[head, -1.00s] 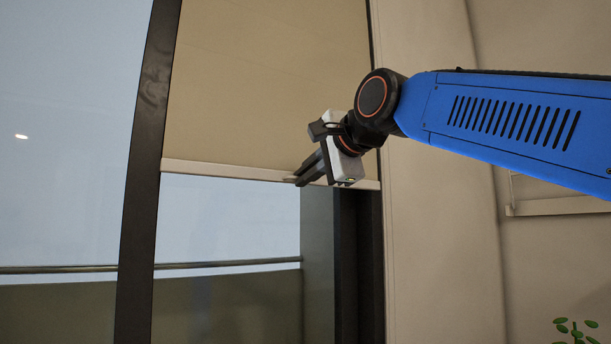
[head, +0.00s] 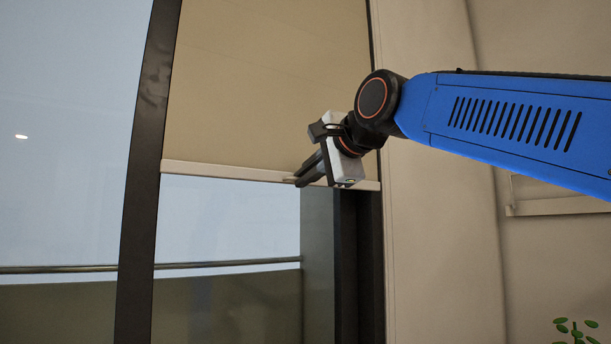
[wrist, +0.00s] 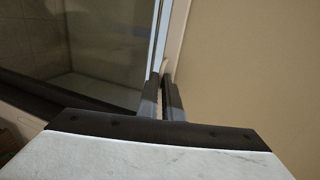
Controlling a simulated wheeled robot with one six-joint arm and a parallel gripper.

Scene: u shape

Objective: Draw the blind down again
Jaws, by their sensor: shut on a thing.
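The blind (head: 270,85) is a beige sheet covering the upper part of the window pane, with a pale bottom bar (head: 225,172) along its lower edge. The glass below the bar is uncovered. My gripper (head: 298,181) is at the right part of the bottom bar, with its fingers shut on it. In the wrist view the two dark fingers (wrist: 163,97) close around the pale bar (wrist: 178,45), and the beige sheet (wrist: 250,60) is on the right. The exact contact at the fingertips is small and partly hidden by the fingers.
A dark window post (head: 140,200) stands left of the blind, and a dark frame (head: 362,260) is below its right end. A beige wall (head: 430,260) is to the right. A green plant (head: 575,332) shows at the lower right. A railing (head: 225,264) runs outside the glass.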

